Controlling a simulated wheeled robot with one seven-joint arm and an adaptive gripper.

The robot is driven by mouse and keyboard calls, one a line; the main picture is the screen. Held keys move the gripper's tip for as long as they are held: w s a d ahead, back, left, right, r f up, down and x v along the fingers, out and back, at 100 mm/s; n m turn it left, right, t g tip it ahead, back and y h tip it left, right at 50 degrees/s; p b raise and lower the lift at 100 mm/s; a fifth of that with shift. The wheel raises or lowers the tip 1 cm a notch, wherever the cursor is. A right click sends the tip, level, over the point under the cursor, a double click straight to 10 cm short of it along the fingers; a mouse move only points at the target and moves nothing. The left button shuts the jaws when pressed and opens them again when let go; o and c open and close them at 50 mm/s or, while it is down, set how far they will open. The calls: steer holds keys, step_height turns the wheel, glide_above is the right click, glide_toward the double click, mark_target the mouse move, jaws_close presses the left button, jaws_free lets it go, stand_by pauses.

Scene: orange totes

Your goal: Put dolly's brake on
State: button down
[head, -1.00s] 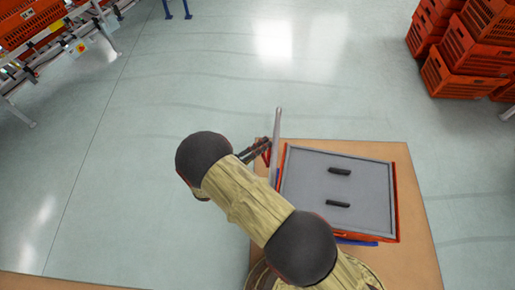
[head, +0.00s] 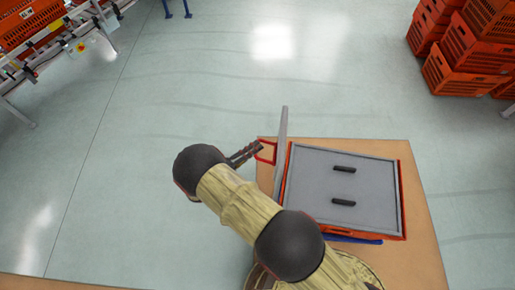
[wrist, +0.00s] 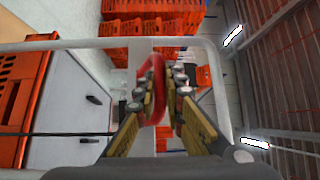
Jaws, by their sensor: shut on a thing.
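The dolly's grey bar handle (head: 281,150) stands up along the left side of an orange tote with a grey lid (head: 320,190). A red loop-shaped lever (head: 266,151), which looks like the brake, juts left from beside the handle. My gripper (head: 259,149) reaches it from the left and is shut on it. In the wrist view the red lever (wrist: 157,88) lies between the fingers of my gripper (wrist: 166,84), and the grey handle frame (wrist: 100,44) surrounds them. The dolly's wheels are hidden.
The tote and dolly are over a tan board (head: 415,250). Two black grips (head: 343,202) lie on the lid. Orange crates (head: 455,60) are stacked at the upper right. A conveyor (head: 60,45) stands at the upper left. The floor between is clear.

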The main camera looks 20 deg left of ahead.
steer(key=shift+a+f+n+t+h+b, duration=0.15)
steer(key=shift+f+n+t+h+b, duration=0.05)
steer(key=shift+f+n+t+b, duration=0.3)
steer(key=shift+a+f+n+t+h+b, duration=0.2)
steer(key=shift+f+n+t+b, duration=0.25)
steer(key=shift+n, duration=0.15)
steer(key=shift+r, duration=0.1)
steer(key=c, duration=1.9)
jaws_free()
steer(key=shift+s, duration=0.1)
steer(key=v, duration=1.2)
